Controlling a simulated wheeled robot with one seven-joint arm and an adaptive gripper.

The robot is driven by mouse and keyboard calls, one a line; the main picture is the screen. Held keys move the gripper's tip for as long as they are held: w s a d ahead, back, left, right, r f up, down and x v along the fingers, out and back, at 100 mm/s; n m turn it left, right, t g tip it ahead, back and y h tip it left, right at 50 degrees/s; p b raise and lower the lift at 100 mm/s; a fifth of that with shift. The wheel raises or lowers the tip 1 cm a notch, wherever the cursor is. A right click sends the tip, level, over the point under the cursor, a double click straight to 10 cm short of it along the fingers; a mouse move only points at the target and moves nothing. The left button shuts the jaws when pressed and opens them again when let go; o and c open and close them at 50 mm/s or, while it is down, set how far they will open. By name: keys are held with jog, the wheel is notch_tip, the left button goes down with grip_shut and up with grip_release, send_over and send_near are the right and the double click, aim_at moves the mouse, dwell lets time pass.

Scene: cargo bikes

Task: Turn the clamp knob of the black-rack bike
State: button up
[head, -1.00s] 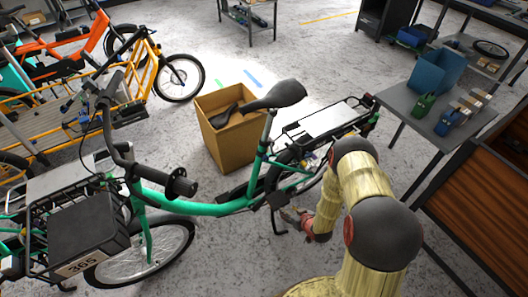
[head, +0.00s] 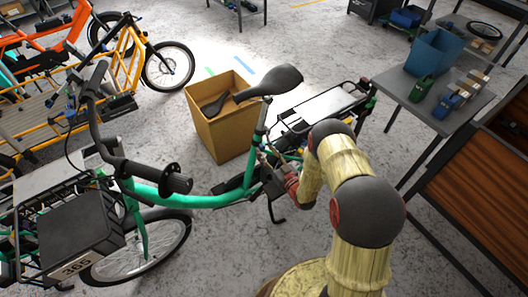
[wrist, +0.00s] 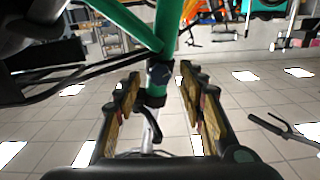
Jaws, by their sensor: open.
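The green bike (head: 205,203) stands across the head view, with a black front rack (head: 35,225) at left and a black-framed rear rack (head: 325,105). My gripper (head: 270,160) is beside its seat tube, below the saddle (head: 270,82), partly hidden by my arm. In the wrist view, my gripper (wrist: 160,85) is open, with a finger on each side of the green tube junction. A small dark knob-like part (wrist: 160,73) on a black collar lies between the fingers. It appears clear of both fingers; whether either touches it I cannot tell. The clamp is too small to make out in the head view.
A cardboard box (head: 222,130) with a saddle inside stands behind the bike. A grey table (head: 400,92) with a blue bin (head: 435,52) is at right, near a wooden-sided unit (head: 480,185). A yellow cargo bike (head: 75,105) is at left. Floor between bike and table is clear.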

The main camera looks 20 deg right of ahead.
jog(key=shift+x, duration=0.85)
jog(key=shift+c, duration=1.3)
jog(key=c, duration=0.8)
